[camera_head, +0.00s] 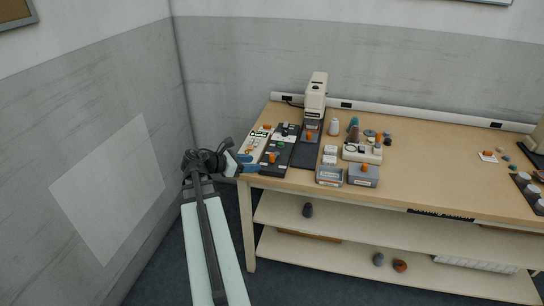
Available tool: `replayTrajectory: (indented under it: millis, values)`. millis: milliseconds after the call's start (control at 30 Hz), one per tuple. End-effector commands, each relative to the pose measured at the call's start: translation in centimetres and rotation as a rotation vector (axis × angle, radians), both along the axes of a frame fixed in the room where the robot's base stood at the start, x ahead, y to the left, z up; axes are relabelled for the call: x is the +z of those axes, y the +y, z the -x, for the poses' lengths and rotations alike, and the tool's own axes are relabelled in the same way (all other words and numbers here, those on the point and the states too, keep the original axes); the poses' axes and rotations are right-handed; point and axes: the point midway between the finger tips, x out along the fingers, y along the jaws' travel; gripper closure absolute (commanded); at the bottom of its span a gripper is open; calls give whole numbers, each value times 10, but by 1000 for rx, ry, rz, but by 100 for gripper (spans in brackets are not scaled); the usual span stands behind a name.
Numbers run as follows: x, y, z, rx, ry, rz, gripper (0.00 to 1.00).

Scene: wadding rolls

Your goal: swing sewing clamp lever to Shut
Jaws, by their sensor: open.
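A cream sewing-machine-like unit (315,95) stands at the back of the table (430,180). A small orange part (309,136) shows on the grey block at its foot. More orange parts show on a black panel (277,170), on a cream panel (250,151) at the left, and on a grey box (363,178). I cannot read the labels or tell which one is the clamp lever, nor its position. Contact cannot be told.
White and dark spools (334,128) and a cream device (361,153) stand right of the machine. Small boxes (329,175) sit near the front edge. The table's middle right is clear. A wall closes off the left.

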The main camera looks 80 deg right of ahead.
Motion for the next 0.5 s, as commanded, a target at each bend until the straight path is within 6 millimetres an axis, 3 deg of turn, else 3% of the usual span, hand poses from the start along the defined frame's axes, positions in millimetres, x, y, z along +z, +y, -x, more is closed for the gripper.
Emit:
replayTrajectory:
  millis: [233, 500]
  values:
    - [3, -22, -24, 179, 22, 4, 52]
    - [-6, -40, -13, 185, 35, -7, 52]
